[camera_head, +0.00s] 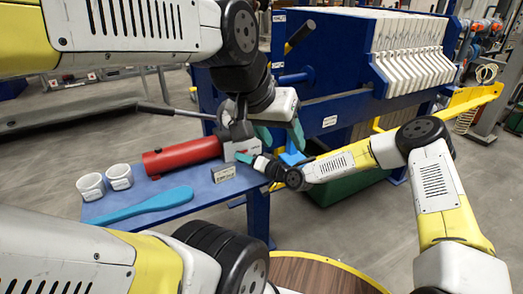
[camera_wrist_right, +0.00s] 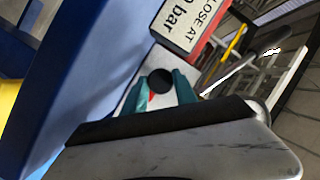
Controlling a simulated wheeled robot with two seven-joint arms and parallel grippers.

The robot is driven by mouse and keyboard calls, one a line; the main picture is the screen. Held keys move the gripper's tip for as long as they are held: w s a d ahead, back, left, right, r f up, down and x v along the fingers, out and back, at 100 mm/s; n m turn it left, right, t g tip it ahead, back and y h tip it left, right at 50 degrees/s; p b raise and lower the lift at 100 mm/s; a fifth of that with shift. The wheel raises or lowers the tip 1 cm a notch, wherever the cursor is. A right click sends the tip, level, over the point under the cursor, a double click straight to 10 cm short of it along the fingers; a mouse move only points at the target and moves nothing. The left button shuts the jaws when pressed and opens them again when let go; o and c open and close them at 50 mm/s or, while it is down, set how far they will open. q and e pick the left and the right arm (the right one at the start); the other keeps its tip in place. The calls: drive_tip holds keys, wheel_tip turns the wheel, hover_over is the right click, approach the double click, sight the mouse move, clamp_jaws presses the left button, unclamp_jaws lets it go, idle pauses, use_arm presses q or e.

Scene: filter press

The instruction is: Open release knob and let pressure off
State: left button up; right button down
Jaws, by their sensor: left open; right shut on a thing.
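The red pump cylinder (camera_head: 185,154) lies on a blue bench, with a pale block (camera_head: 241,149) at its right end. In the right wrist view, the black round release knob (camera_wrist_right: 159,81) with a red mark sits on a pale face. My right gripper (camera_head: 248,160) comes in from the right; its teal fingers (camera_wrist_right: 160,88) are shut around the knob. The knob is hidden in the head view. My left gripper (camera_head: 280,132) is open and empty, pointing down above and right of the pump block.
A small sign card (camera_head: 223,174) stands in front of the pump; a sign (camera_wrist_right: 188,24) reads "CLOSE AT". A long lever (camera_head: 172,110) reaches left. The blue press with white plates (camera_head: 412,58) stands behind.

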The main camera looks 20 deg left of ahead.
drive_tip(key=c, duration=1.3)
unclamp_jaws()
drive_tip(key=shift+v, duration=3.95)
